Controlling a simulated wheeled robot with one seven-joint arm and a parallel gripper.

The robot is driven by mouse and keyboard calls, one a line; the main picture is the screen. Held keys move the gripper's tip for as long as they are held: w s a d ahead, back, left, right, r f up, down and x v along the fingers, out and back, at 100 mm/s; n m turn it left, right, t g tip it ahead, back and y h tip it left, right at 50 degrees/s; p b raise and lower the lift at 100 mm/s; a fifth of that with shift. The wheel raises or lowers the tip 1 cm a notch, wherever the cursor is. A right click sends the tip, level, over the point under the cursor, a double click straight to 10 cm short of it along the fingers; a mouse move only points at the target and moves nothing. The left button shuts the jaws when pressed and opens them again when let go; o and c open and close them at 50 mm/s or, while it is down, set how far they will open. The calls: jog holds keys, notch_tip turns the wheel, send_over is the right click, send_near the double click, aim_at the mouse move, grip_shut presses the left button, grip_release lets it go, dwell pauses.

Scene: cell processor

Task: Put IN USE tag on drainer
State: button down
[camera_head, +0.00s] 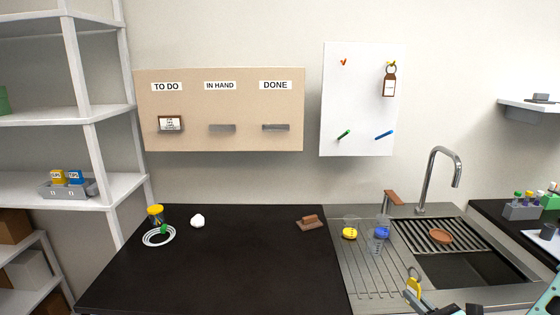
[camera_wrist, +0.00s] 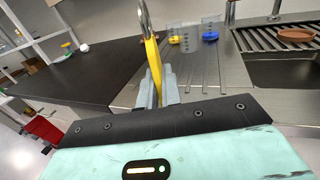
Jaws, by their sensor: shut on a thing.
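My gripper (camera_head: 416,294) is shut on a yellow tag (camera_head: 413,284) with a metal ring at its top. In the wrist view, the gripper (camera_wrist: 157,88) grips the yellow tag (camera_wrist: 153,60), seen nearly edge-on, with the ring (camera_wrist: 143,18) above it. Its writing cannot be read. The grooved steel drainer (camera_head: 370,278) lies left of the sink, and also shows in the wrist view (camera_wrist: 200,75). The tag is held above the drainer's front right area; the gap cannot be told. A yellow-marked beaker (camera_head: 350,233) and a blue-marked beaker (camera_head: 381,240) stand on the drainer.
A slatted rack (camera_head: 462,236) with a brown dish (camera_head: 441,236) spans the sink (camera_head: 460,268), behind which a tap (camera_head: 434,170) rises. A brown tag (camera_head: 389,86) hangs on the white board (camera_head: 340,100). The black worktop (camera_head: 240,265) is mostly clear at the front.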

jog(key=s+f+m+t+h+b, duration=0.1)
jog(key=s+f+m+h, duration=0.3)
jog(key=f, duration=0.3)
jog(key=shift+s+f+h+b, duration=0.3)
jog(key=shift+s+h+b, duration=0.1)
jog(key=shift+s+h, duration=0.5)
